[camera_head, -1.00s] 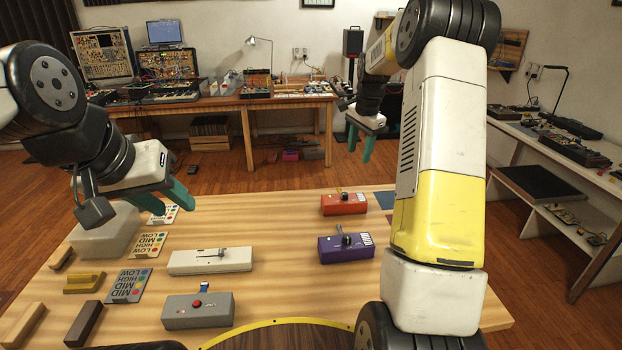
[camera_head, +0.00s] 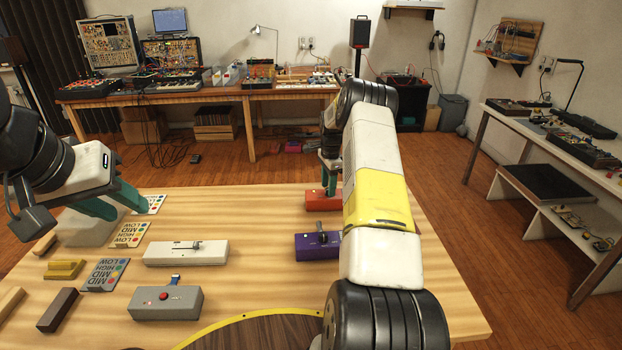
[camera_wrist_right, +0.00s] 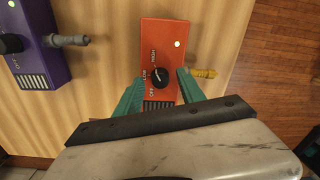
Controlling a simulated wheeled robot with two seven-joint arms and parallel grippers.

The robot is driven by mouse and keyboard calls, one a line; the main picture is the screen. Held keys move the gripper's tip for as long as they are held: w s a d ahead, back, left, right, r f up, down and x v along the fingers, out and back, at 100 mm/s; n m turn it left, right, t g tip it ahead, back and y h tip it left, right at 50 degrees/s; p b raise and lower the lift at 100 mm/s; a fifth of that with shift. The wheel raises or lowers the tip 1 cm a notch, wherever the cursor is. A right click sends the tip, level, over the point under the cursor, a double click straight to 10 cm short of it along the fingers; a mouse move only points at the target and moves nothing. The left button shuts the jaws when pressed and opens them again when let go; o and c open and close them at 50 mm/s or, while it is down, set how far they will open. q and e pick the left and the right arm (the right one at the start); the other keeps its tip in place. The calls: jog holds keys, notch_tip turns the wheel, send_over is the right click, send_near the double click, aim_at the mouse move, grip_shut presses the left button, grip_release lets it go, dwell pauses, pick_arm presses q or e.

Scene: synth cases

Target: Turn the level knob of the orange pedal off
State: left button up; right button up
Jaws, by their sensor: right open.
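The orange pedal (camera_head: 318,203) lies at the back right of the wooden table, partly hidden by my right arm. In the right wrist view the orange pedal (camera_wrist_right: 165,40) shows a black level knob (camera_wrist_right: 161,77) with OFF, LOW and HIGH marks around it and a lit light at its far end. My right gripper (camera_wrist_right: 160,88) is open, with one green finger on each side of the knob; I cannot tell whether they touch it. It also shows in the head view (camera_head: 330,180). My left gripper (camera_head: 112,204) is open and empty over the table's left side.
A purple pedal (camera_head: 308,246) is beside the orange one; a yellow plug (camera_wrist_right: 205,73) sticks out near the right finger. A white pedal (camera_head: 186,253), a grey pedal (camera_head: 165,303), label cards (camera_head: 105,274) and blocks lie to the left. The table between is clear.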

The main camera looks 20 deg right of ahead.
jog(key=shift+f, duration=0.45)
grip_shut()
